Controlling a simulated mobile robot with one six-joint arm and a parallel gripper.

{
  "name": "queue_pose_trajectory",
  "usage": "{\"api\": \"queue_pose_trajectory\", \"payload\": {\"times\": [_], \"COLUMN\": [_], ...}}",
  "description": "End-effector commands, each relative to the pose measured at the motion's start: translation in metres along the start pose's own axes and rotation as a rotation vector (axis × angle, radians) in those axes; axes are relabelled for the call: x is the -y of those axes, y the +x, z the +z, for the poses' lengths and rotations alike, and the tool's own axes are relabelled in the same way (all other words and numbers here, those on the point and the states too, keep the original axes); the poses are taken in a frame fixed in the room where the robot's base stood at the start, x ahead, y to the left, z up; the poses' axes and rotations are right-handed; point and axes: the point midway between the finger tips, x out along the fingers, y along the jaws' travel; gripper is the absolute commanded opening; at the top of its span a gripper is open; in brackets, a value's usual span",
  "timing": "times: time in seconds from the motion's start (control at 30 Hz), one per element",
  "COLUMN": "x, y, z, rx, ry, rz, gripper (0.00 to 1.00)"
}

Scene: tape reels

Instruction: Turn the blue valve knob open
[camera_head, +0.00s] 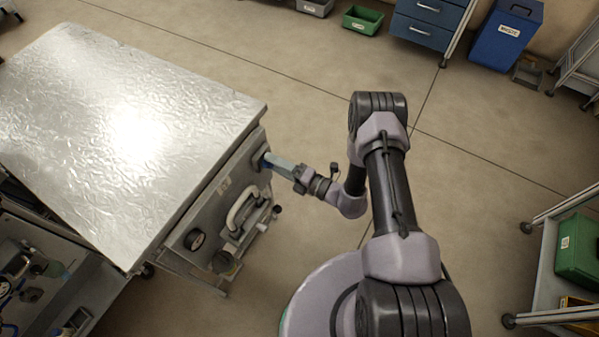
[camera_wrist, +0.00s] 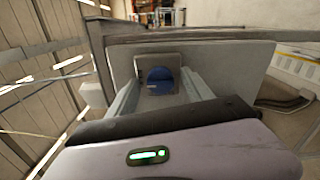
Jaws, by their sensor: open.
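The blue valve knob (camera_wrist: 161,82) sits on the front panel of the metal-topped cabinet and shows between my gripper's fingers in the wrist view. In the head view only a bit of the blue knob (camera_head: 265,162) shows at the panel's far end, mostly hidden by my gripper. My gripper (camera_head: 270,162) reaches to the panel from the right, with its fingertips at the knob. In the wrist view my gripper (camera_wrist: 158,88) has its fingers apart, one on each side of the knob. I cannot tell whether either finger touches it.
The cabinet's silver top (camera_head: 120,130) overhangs near the gripper. A pale handle (camera_head: 241,208) and a black gauge (camera_head: 194,240) are on the same panel, nearer me. A shelf cart with a green bin (camera_head: 580,250) stands at right.

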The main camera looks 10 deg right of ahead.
Motion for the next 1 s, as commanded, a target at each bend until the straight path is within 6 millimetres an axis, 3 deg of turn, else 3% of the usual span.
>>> {"api": "queue_pose_trajectory", "payload": {"times": [0.17,0.4,0.6,0.77,1.0], "x": [-0.002,-0.004,-0.002,-0.001,0.0], "y": [-0.025,-0.102,-0.154,-0.172,-0.174], "z": [0.002,0.003,0.001,0.0,-0.001], "rx": [0.006,0.01,0.006,0.001,-0.001], "ry": [0.003,0.002,0.0,0.0,0.001], "rz": [-0.003,-0.002,-0.001,-0.001,0.0], "gripper": [0.59,0.59,0.59,0.59,0.59]}}
